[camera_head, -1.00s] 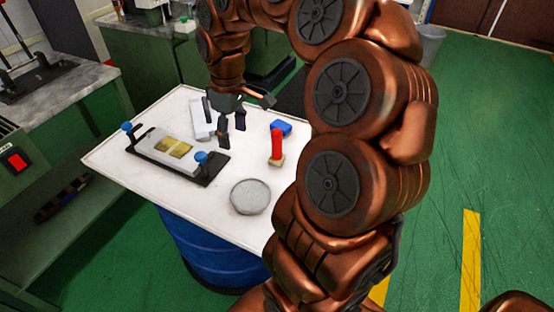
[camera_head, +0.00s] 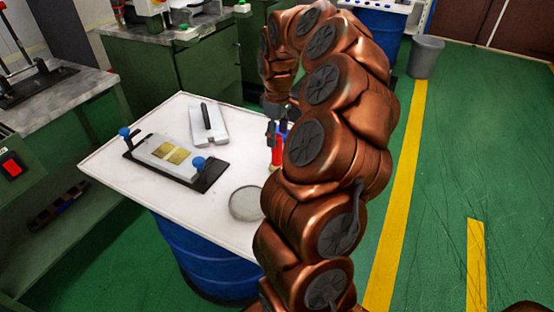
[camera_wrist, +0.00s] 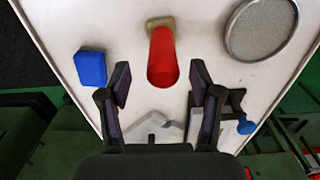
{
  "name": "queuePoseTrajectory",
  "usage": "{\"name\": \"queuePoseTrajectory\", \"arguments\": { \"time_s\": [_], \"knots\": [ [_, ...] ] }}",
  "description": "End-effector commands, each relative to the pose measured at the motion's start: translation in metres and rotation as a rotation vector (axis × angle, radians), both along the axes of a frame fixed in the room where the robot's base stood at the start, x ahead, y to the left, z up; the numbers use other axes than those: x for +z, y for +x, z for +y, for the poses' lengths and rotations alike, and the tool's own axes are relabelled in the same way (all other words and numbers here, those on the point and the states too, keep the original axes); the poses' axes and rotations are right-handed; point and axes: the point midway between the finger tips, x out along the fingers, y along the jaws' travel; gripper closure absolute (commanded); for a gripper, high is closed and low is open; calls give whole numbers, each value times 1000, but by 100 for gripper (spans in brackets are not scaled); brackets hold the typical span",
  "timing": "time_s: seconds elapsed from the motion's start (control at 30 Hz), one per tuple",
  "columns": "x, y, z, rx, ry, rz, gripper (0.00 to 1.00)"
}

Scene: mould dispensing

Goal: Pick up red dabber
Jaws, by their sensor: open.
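The red dabber (camera_wrist: 162,58) stands on the white table with its pale tan base (camera_wrist: 160,22) at the top of the wrist view. In the wrist view my gripper (camera_wrist: 160,78) is open, its dark fingers on either side of the lower end of the red handle with gaps on both sides. No finger clearly touches it. In the head view the red dabber (camera_head: 277,155) shows just below my gripper (camera_head: 277,130), partly hidden by the fingers and my arm.
A blue block (camera_wrist: 90,68) lies left of the dabber and a round grey dish (camera_wrist: 262,28) lies right in the wrist view. A mould with blue knobs (camera_head: 168,157) and a grey trowel-like tool (camera_head: 209,126) lie on the white table (camera_head: 110,170).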

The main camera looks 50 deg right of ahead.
Motion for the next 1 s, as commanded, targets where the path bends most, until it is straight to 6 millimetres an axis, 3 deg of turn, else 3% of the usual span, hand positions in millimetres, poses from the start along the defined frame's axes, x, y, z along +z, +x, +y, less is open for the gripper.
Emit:
{"name": "queuePoseTrajectory", "arguments": {
  "time_s": [0.3,0.57,1.0],
  "knots": [
    [-40,-1,3,1,4,5,36],
    [-44,0,3,0,1,0,36],
    [-44,0,3,0,1,0,81]
  ]
}}
